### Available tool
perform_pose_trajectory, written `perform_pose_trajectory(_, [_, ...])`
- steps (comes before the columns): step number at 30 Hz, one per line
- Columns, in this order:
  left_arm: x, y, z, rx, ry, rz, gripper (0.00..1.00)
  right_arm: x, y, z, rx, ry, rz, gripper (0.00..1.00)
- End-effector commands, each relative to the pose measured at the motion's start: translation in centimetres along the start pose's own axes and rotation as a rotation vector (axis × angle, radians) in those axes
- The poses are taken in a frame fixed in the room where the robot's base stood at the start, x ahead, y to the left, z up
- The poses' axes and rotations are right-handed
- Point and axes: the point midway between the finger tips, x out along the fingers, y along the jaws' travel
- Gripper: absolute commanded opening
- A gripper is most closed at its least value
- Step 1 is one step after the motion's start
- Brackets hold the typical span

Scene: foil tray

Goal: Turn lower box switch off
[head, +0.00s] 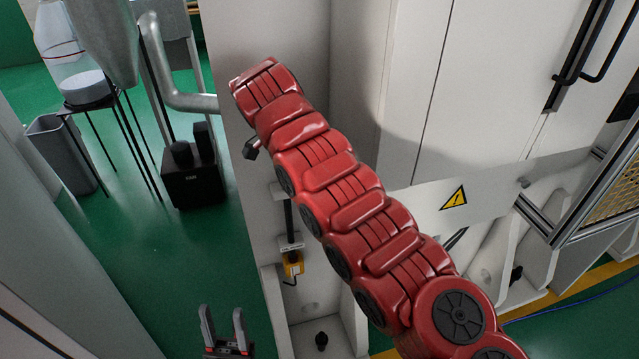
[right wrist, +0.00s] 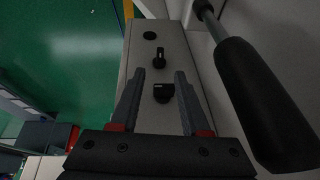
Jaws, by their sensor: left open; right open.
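In the right wrist view, a narrow grey box face carries a black rotary switch (right wrist: 163,92) and a second black switch (right wrist: 159,58) farther up the picture. I cannot tell which is the lower box switch. My right gripper (right wrist: 158,75) is open, with one finger on each side of the nearer switch in the picture; contact is not visible. The head view does not clearly show the right gripper, and my red arm covers much of the machine there. My left gripper (head: 221,311) is open and empty at the bottom of the head view.
A thick black handle (right wrist: 265,105) stands close on the right in the wrist view. A round black part (right wrist: 150,36) sits beyond the switches. In the head view, a black box (head: 192,183) and a grey bin (head: 62,155) stand on the green floor at left.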

Motion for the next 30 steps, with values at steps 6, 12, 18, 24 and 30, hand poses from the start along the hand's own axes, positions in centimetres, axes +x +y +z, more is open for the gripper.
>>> perform_pose_trajectory(6, [0.6,0.0,-0.1,0.0,0.0,0.0,0.5,-4.9,0.0,0.1,-0.002,-0.004,-0.002,0.46])
perform_pose_trajectory(12, [2.7,-0.1,-0.5,0.0,0.0,0.0,0.5,-8.2,-0.1,-0.1,-0.002,-0.003,-0.001,0.46])
perform_pose_trajectory(18, [3.4,-0.2,-0.6,0.0,0.0,0.0,0.5,-9.3,0.0,0.0,0.0,-0.002,0.002,0.46])
perform_pose_trajectory(24, [3.3,-0.2,-0.6,0.0,0.0,0.0,0.5,-9.2,0.1,0.1,0.0,-0.001,0.002,0.46])
perform_pose_trajectory(30, [3.4,-0.2,-0.6,0.0,0.0,0.0,0.5,-8.8,-0.1,0.2,-0.01,0.005,0.001,0.7])
